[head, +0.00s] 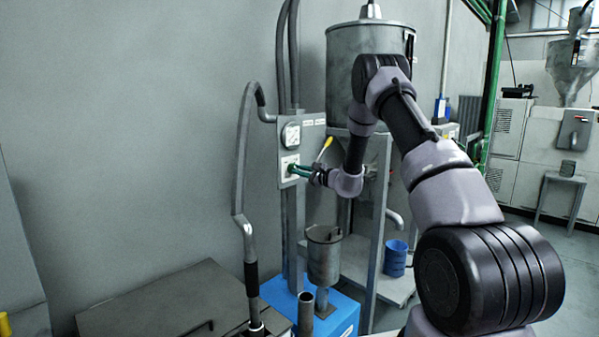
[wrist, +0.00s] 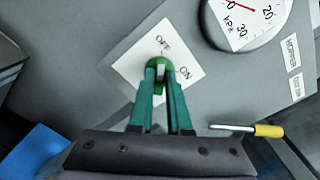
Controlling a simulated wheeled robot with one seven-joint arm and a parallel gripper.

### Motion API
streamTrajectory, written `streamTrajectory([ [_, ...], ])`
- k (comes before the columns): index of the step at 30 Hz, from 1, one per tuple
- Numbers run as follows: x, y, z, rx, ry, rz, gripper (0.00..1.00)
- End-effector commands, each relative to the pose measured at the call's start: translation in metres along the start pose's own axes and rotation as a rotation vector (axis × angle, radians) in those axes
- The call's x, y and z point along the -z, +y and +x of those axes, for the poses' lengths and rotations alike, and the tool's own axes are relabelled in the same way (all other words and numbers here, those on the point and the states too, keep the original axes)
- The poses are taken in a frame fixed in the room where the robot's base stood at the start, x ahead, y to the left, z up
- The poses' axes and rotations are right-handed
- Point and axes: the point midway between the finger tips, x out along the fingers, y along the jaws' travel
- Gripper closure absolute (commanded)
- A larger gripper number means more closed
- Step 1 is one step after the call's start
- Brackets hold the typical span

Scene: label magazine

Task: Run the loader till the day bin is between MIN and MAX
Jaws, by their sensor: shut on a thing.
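My gripper (head: 308,174) is shut on a green rotary knob (head: 292,169) on a grey wall panel (head: 314,135). In the wrist view, my green fingers (wrist: 163,95) close on the knob (wrist: 158,62), which sits on a white plate (wrist: 128,62) marked OFF and ON. I cannot tell for sure which mark the knob points to. The day bin seems to be the large grey drum (head: 345,75) above, with a dark vertical strip (head: 409,52) on its right side. MIN and MAX marks and the fill level are not readable.
A kPa gauge (wrist: 245,18) sits beside the knob, its red needle near 0. A yellow-handled lever (wrist: 268,130) is close right of my fingers. A metal canister (head: 323,256) stands over a blue base (head: 345,313); a bent pipe (head: 240,150) rises left.

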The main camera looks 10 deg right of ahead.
Motion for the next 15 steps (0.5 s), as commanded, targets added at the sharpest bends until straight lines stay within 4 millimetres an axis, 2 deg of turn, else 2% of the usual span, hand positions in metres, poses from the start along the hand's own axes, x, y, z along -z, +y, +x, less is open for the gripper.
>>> streamTrajectory([
  [1, 0.0013, 0.0013, -0.0008, -0.003, 0.003, -0.001, 0.76],
  [3, 0.0011, 0.0011, -0.0007, -0.003, 0.002, 0.0, 0.54],
  [12, 0.0005, 0.0004, -0.0008, -0.001, 0.001, 0.0, 0.54],
  [15, 0.0008, 0.0, -0.0065, -0.001, 0.002, 0.0, 0.54],
])
